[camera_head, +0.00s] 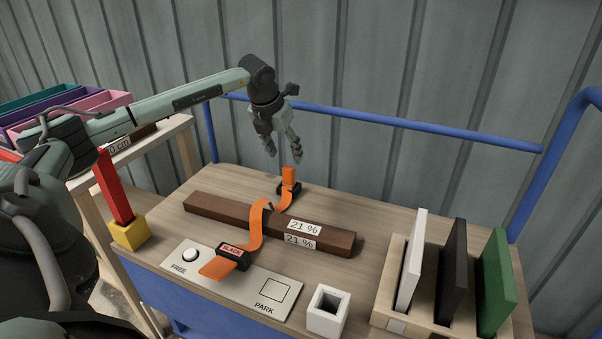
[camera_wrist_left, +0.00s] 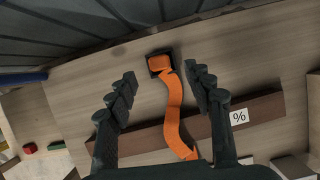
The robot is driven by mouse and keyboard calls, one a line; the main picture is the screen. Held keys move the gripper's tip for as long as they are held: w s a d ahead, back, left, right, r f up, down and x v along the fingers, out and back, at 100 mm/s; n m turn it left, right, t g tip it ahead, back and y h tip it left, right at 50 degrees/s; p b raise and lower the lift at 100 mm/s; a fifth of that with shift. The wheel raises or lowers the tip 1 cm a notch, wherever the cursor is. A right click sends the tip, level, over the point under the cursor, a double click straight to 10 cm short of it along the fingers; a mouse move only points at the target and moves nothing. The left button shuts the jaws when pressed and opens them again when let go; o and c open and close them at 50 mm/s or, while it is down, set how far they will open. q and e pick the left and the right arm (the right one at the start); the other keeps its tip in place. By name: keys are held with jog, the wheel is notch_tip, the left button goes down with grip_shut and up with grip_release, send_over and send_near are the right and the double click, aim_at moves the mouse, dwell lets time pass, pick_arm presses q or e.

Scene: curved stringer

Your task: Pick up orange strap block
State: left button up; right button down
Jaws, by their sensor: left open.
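The orange strap block (camera_head: 289,176) stands upright at the far end of the orange strap (camera_head: 254,225), by a black buckle. The strap runs over a dark brown beam (camera_head: 223,209) to a second black buckle marked "SLACK" (camera_head: 233,254). My left gripper (camera_head: 284,148) is open and empty, pointing down just above the block. In the left wrist view the block (camera_wrist_left: 160,62) lies between and slightly beyond the open fingertips (camera_wrist_left: 161,74). My right gripper is not in view.
A white plate marked "FREE" and "PARK" (camera_head: 272,310) lies at the table's front, beside a white hollow square block (camera_head: 327,309). A wooden rack (camera_head: 397,326) holds upright panels at right. A red post (camera_head: 114,187) stands in a yellow base. A blue rail (camera_head: 400,124) runs behind.

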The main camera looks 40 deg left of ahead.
aim_at(288, 167)
pick_arm(q)
jog(key=shift+x, duration=0.9)
jog(key=x, duration=0.4)
jog(key=shift+a+f+p, duration=0.1)
jog(key=shift+f+p, duration=0.25)
jog(key=shift+w+f, duration=0.1)
jog(key=shift+f, duration=0.1)
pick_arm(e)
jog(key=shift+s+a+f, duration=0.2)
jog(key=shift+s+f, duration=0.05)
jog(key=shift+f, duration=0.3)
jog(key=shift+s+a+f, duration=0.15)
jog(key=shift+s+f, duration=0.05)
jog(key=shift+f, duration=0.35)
pick_arm(q)
jog(key=shift+c, duration=0.4)
grip_shut()
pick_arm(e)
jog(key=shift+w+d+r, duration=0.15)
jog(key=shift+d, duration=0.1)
